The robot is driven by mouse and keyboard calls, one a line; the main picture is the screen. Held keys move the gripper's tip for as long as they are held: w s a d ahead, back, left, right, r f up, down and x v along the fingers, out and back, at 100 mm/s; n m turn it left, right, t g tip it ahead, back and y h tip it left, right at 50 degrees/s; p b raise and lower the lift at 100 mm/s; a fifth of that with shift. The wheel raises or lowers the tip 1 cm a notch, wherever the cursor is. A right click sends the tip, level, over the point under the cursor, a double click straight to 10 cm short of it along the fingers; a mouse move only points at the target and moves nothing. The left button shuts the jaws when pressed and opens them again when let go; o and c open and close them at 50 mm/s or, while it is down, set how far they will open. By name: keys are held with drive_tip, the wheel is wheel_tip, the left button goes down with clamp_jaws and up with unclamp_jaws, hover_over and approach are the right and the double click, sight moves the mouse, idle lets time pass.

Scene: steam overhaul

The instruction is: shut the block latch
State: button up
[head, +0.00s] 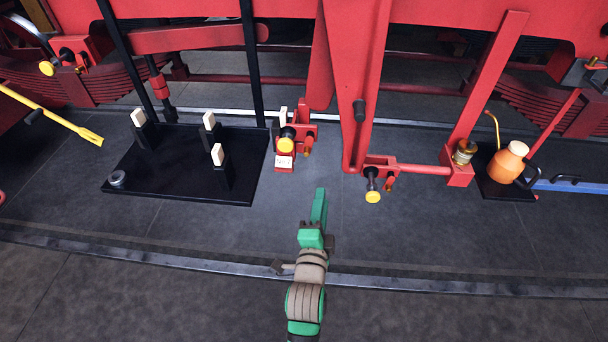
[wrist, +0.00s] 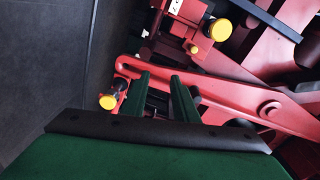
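I cannot tell for sure which fitting is the block latch. One red fitting (head: 304,130) has a yellow knob (head: 285,145) and a white label (head: 284,162); its yellow knob also shows in the wrist view (wrist: 220,29). A second red bracket (head: 380,161), beside the foot of a red arm, has a yellow knob (head: 373,197) on a dark stem; this knob shows at left in the wrist view (wrist: 108,102). My green gripper (head: 320,192) is in front of and between them. In the wrist view its fingers (wrist: 161,84) are apart with nothing between them.
A black tray (head: 185,192) with several pale-topped posts lies left. An orange oil can (head: 507,163) stands on a dark mat at right, near a blue bar (head: 570,186). Red beams hang above; the front floor is clear.

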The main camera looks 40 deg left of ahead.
drive_tip(key=m+y, duration=0.1)
drive_tip(key=m, duration=0.1)
approach(307, 154)
drive_tip(key=x, duration=0.3)
drive_tip(key=shift+x, duration=3.15)
drive_tip(key=shift+a+f, duration=0.15)
clamp_jaws()
drive_tip(key=shift+w, duration=0.15)
drive_tip(key=shift+r, duration=0.2)
